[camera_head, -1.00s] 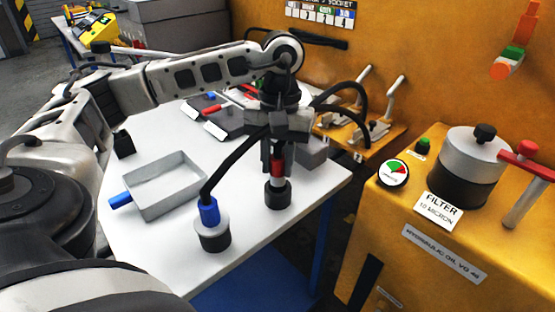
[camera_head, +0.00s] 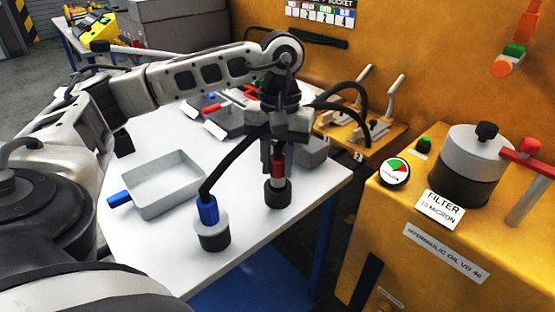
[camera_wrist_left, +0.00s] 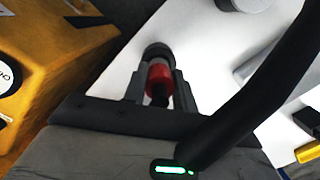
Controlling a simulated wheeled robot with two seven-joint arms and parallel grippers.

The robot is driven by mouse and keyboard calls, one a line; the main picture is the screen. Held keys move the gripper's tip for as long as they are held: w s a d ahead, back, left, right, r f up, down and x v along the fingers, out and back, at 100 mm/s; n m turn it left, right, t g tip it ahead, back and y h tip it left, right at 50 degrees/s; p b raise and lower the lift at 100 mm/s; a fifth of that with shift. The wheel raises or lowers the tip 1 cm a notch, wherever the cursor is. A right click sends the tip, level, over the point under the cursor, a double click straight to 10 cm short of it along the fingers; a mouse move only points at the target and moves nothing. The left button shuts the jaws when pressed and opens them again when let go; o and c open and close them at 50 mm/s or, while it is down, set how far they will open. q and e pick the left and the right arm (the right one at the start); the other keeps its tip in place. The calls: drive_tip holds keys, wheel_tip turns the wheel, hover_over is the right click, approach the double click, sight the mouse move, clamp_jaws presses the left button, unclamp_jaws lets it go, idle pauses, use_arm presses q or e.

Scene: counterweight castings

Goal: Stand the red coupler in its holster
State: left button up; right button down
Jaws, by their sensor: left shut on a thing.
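The red coupler (camera_head: 277,167) is upright between the fingers of my left gripper (camera_head: 276,164), which is shut on it. Its pale lower end meets the top of a dark round holster (camera_head: 278,194) near the table's right edge. I cannot tell how deep it sits. In the left wrist view the red coupler (camera_wrist_left: 159,78) shows between the fingers, with the dark holster (camera_wrist_left: 157,52) just beyond its end. A black hose runs from the gripper area, partly hiding things. My right gripper is not in view.
A blue coupler (camera_head: 208,209) with a hose stands in another holster (camera_head: 214,241) at the front. A grey tray (camera_head: 166,183) with a blue handle lies to the left. The yellow machine (camera_head: 430,260) stands right of the table, across a gap. White table is bare between tray and holsters.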

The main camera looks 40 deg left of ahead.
sight(278, 174)
use_arm(q)
drive_tip(key=shift+f+b, duration=0.5)
drive_tip(key=shift+f, duration=0.1)
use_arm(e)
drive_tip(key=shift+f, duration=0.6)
